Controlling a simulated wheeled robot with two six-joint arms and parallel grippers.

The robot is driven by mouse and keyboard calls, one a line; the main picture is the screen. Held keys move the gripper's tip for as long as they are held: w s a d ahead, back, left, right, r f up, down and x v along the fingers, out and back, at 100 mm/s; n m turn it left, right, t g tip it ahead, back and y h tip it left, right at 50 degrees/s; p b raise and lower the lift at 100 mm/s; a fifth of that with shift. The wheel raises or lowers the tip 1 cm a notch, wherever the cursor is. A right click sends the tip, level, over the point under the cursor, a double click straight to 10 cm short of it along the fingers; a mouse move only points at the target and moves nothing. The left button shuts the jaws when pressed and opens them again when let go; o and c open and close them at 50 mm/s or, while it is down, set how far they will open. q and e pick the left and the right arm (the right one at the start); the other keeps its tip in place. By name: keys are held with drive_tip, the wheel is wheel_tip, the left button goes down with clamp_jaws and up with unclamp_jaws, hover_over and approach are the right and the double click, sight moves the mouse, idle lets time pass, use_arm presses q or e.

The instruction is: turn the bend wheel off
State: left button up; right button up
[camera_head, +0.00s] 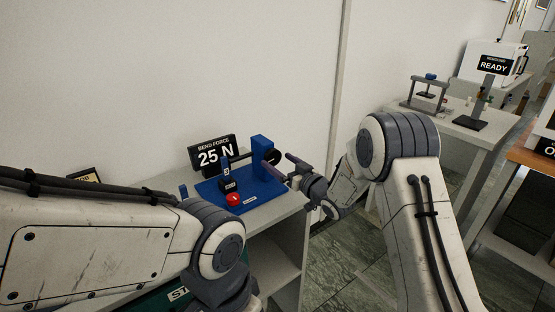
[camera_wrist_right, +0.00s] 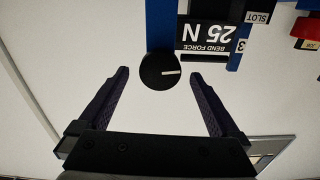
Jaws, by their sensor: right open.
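The bend wheel (camera_head: 273,157) is a black round knob on the right side of a blue upright on the blue press. In the right wrist view the wheel (camera_wrist_right: 158,72) shows a white mark pointing to the right. My right gripper (camera_head: 288,166) is open, with its fingers directed at the wheel. In the wrist view the fingertips stand apart on either side of it, with gaps; I cannot tell the exact depth between them. The bend force display (camera_head: 215,154) reads 25 N. My left arm crosses the lower left; its gripper is out of view.
A red button (camera_head: 233,199) sits at the front of the press's blue base (camera_head: 262,194). The press stands on a grey table near a white wall. Another table (camera_head: 455,125) with a READY sign (camera_head: 494,65) stands at right. Open floor (camera_head: 345,250) lies between.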

drive_tip(key=shift+w+a, duration=0.4)
drive_tip(key=shift+w, duration=0.15)
